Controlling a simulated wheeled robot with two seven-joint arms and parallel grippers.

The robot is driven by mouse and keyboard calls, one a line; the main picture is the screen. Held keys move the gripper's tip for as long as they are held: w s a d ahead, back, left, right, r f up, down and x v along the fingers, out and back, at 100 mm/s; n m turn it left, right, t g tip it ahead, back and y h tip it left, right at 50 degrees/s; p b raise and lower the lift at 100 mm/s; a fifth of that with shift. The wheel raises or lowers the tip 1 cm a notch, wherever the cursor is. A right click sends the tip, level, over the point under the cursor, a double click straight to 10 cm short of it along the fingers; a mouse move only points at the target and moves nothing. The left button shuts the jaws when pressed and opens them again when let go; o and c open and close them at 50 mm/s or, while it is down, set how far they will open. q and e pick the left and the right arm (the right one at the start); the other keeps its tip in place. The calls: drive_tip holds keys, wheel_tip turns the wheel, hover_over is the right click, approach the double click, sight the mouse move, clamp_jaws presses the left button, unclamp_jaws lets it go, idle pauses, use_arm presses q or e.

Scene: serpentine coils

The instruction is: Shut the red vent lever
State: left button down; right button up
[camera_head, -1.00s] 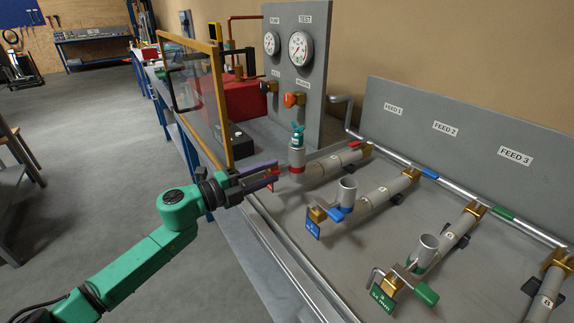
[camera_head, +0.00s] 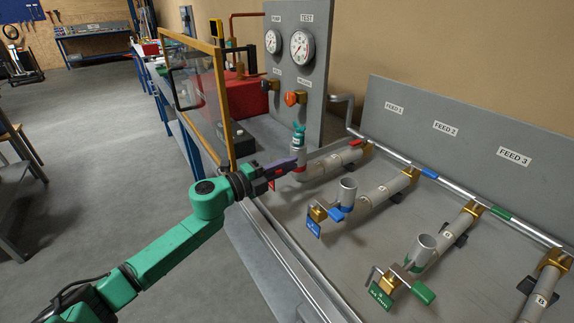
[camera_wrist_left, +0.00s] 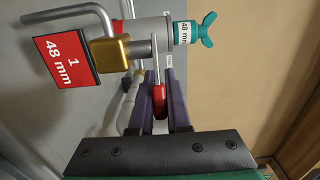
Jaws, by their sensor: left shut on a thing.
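The red vent lever (camera_wrist_left: 159,102) has a red grip on a grey metal arm by a brass valve body (camera_wrist_left: 110,52). In the left wrist view its grip lies between the two purple fingers of my left gripper (camera_wrist_left: 160,100), which is shut on it. In the head view my left gripper (camera_head: 284,166) is at the first coil's near end and mostly hides the lever. A teal-capped fitting (camera_head: 299,138) stands on the pipe there. My right gripper is not in view.
A framed clear panel (camera_head: 195,98) stands behind my left gripper. A gauge panel (camera_head: 312,75) stands at the back.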

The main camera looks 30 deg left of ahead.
use_arm(q)
drive_tip(key=n+y+p, duration=0.1)
drive_tip(key=n+t+y+p, duration=0.1)
drive_tip(key=y, duration=0.1)
drive_tip(key=w+n+y+p, duration=0.1)
drive_tip(key=shift+d+r+t, duration=0.15)
drive_tip(key=shift+r+t, duration=0.15)
drive_tip(key=shift+r, duration=0.05)
drive_tip(key=shift+w+f+n+y+p, duration=0.2)
drive_tip(key=shift+n+y+p, duration=0.1)
drive_tip(key=shift+y, duration=0.25)
drive_tip(key=shift+w+f+n+y+p, duration=0.1)
drive_tip(key=shift+w+n+y+p, duration=0.15)
drive_tip(key=shift+y, duration=0.3)
drive_tip(key=shift+s, duration=0.1)
drive_tip(key=c, duration=0.9)
unclamp_jaws()
drive_tip(key=shift+f, duration=0.1)
drive_tip(key=shift+s+a+f, duration=0.1)
drive_tip(key=shift+s+a, duration=0.1)
drive_tip(key=shift+s, duration=0.2)
drive_tip(key=s+b, duration=0.1)
drive_tip(key=s, duration=0.3)
drive_tip(key=s+a+b, duration=0.1)
drive_tip(key=s, duration=0.4)
drive_tip(key=s+b, duration=0.1)
drive_tip(key=s, duration=0.3)
drive_tip(key=shift+s+a+b, duration=0.3)
drive_tip(key=shift+b, duration=0.05)
